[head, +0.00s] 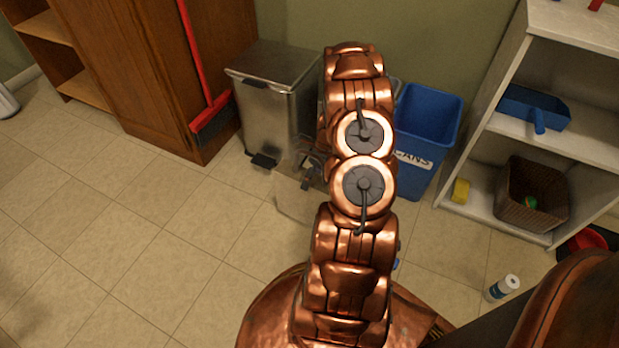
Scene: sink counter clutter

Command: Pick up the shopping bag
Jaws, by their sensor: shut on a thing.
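The shopping bag (292,202) is a pale, see-through beige shape low in front of the metal bin, left of my arm. My arm covers its right part. My gripper (309,172) shows only in part, as small grey and dark pieces beside the arm at the bag's upper part. It is shut on the bag. The fingertips are not clear, and I cannot tell whether the bag touches the floor.
A metal pedal bin (277,105) and a blue bin (428,130) stand by the wall. A red broom (205,75) leans on the wooden cabinet (150,80). White shelves (485,140) stand right, with a canister (503,288) on the floor nearby. Left floor is clear.

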